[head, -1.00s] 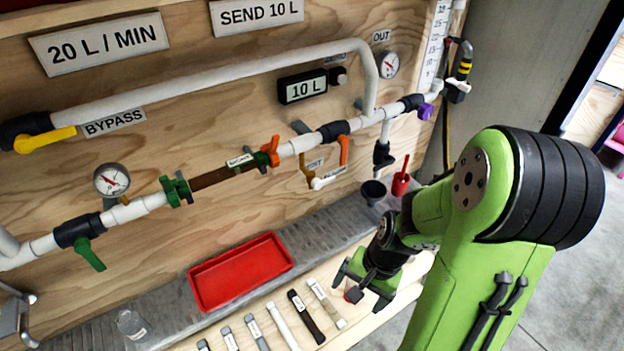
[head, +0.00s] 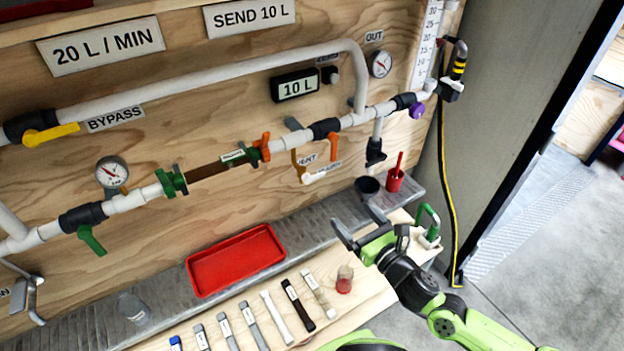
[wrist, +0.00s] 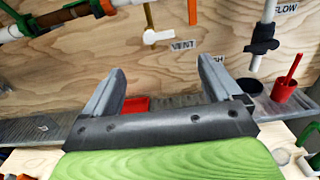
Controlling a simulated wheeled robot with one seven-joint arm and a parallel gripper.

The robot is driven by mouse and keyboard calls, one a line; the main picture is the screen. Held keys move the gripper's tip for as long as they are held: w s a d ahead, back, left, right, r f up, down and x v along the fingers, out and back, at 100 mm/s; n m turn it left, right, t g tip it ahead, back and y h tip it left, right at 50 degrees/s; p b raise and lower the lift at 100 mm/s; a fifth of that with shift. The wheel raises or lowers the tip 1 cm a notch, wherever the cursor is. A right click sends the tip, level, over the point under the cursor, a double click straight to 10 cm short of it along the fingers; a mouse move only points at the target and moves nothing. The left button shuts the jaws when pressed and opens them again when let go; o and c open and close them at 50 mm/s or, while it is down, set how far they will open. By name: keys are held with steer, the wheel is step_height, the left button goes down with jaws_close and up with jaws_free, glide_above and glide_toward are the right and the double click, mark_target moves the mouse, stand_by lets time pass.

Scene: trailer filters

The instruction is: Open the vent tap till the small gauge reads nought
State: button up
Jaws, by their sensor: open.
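The vent tap is a small white handle (head: 308,178) under a brass pipe, beside the VENT label (head: 306,160). In the wrist view the white handle (wrist: 158,37) lies crosswise under the pipe, left of the VENT label (wrist: 183,46). My gripper (head: 360,224) is open and empty, in front of the panel, below and right of the tap and apart from it. In the wrist view its fingers (wrist: 165,72) point at the panel below the tap. One round gauge (head: 112,172) is at left, another (head: 380,64) under the OUT label; their readings are too small to tell.
Orange handles (head: 333,147) are close to the vent tap. A red tray (head: 238,262), a red cup (head: 395,179) and a dark funnel (head: 367,187) stand on the metal ledge. Labelled strips and a red-bottomed jar (head: 344,280) are on the wooden bench. Floor at right is clear.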

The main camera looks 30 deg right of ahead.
steer(key=b, duration=0.7)
glide_toward(316, 176)
steer(key=w, duration=0.8)
steer(key=shift+w+d, duration=0.1)
steer(key=shift+d, duration=0.3)
steer(key=c, duration=1.1)
